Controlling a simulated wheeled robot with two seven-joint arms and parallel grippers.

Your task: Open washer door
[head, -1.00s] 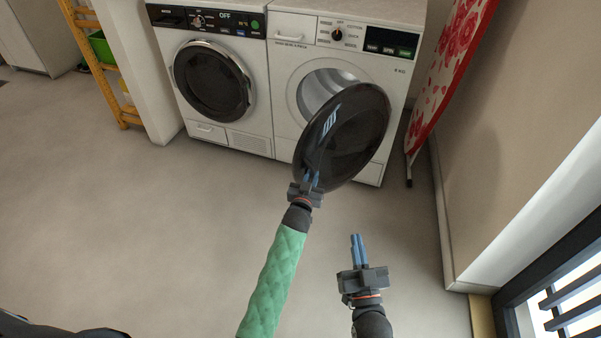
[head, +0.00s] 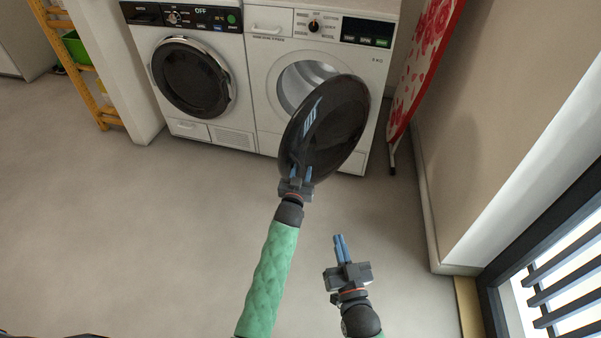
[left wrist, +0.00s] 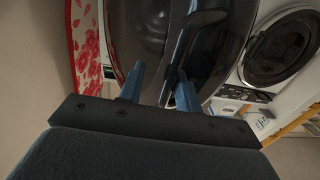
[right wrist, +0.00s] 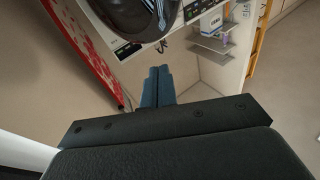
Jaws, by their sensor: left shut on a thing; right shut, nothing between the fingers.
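The washer (head: 270,72) on the right has its round dark glass door (head: 335,120) swung open toward me, with the drum opening (head: 303,85) showing behind it. My left gripper (head: 296,176) is shut on the near lower edge of that door. In the left wrist view its fingers (left wrist: 160,88) sit on both sides of the door's rim. My right gripper (head: 341,248) is shut and empty, held above the floor to the right of and nearer than the left one. The right wrist view shows its fingers (right wrist: 157,86) together.
A second machine with a closed dark door (head: 190,78) stands to the left. A red floral ironing board (head: 424,65) leans by the right wall. A yellow shelf (head: 75,60) is at far left. The floor (head: 130,230) is clear.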

